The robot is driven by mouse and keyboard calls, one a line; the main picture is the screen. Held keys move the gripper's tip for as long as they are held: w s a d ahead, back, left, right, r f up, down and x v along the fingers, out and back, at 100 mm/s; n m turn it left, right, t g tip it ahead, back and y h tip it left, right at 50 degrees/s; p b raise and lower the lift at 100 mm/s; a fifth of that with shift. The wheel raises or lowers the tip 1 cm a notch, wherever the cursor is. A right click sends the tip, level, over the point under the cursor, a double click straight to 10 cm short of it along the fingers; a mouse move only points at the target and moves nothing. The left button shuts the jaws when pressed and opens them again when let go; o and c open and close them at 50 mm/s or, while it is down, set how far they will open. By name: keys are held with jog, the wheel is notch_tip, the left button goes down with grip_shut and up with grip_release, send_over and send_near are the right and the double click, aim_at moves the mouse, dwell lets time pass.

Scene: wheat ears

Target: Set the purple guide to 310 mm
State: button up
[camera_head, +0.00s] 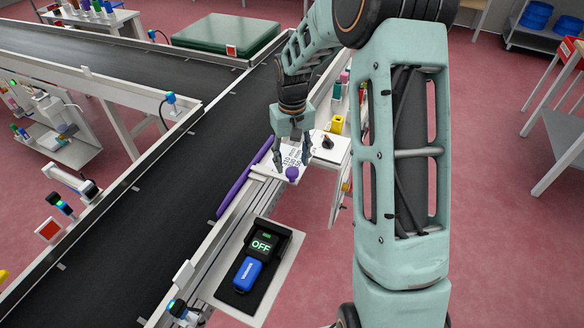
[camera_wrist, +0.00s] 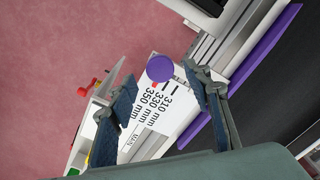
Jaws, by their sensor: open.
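The purple guide (camera_head: 246,178) is a long rail along the right edge of the black conveyor; it also shows in the wrist view (camera_wrist: 264,48). A round purple knob (camera_head: 292,174) sits on a white scale plate (camera_wrist: 180,117) printed 310 mm, 330 mm and 350 mm. The knob also shows in the wrist view (camera_wrist: 160,68), with a small red mark beside it. I cannot tell which line the mark meets. My gripper (camera_head: 292,165) is open and points down at the knob, its fingertips either side of it in the wrist view. Contact cannot be told.
A black switch box (camera_head: 262,245) reading OFF, with a blue padlock-like tag (camera_head: 247,273), is on a pale panel nearer me. A white stand with a black knob (camera_head: 328,143) and a yellow block (camera_head: 337,124) is right of my gripper. The belt (camera_head: 120,215) looks empty.

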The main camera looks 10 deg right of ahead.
aim_at(292, 171)
jog(key=shift+f, duration=1.65)
grip_shut()
